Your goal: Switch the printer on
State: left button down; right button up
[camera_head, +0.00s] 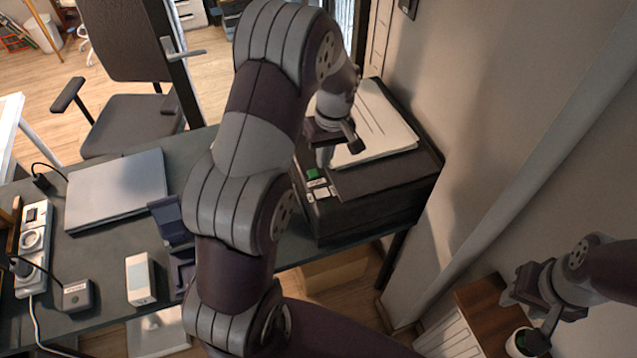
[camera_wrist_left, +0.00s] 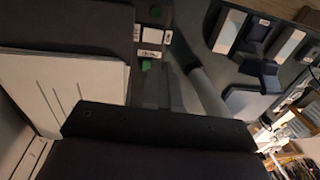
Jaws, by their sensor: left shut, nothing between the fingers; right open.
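The printer (camera_head: 375,205) is a dark box at the right end of the desk, with white paper (camera_head: 372,130) on top. A green button (camera_head: 312,173) and white labels sit on its near left corner. The button (camera_wrist_left: 146,65) and paper (camera_wrist_left: 70,90) also show in the left wrist view. My left gripper (camera_head: 325,158) is shut and empty, pointing down just beside the green button; I cannot tell whether it touches. In the left wrist view its fingers (camera_wrist_left: 156,88) end close to the button. My right gripper (camera_head: 528,318) is open, away to the lower right, over a wooden-topped cabinet.
A closed laptop (camera_head: 117,187), a power strip (camera_head: 32,240), a small white box (camera_head: 140,279) and a dark stand (camera_head: 170,220) are on the desk. A chair (camera_head: 130,100) stands behind it. The wall (camera_head: 500,130) rises close on the printer's right. My left arm hides part of the desk.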

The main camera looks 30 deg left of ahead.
aim_at(317, 194)
pick_arm(q)
jog(key=f+p, duration=0.1)
jog(key=f, duration=0.2)
jog(key=f+p, duration=0.1)
jog(key=f, duration=0.3)
jog(key=s+a+f+p, duration=0.1)
jog(key=f, duration=0.2)
jog(key=shift+f, duration=0.5)
jog(key=shift+f, duration=0.1)
jog(key=shift+f+b, duration=0.55)
jog(key=shift+b, duration=0.15)
jog(key=shift+s+r+p, duration=0.25)
jog(key=shift+r+p, duration=0.15)
jog(key=shift+r, duration=0.05)
jog(key=shift+w+f, duration=0.1)
jog(key=shift+w, duration=0.05)
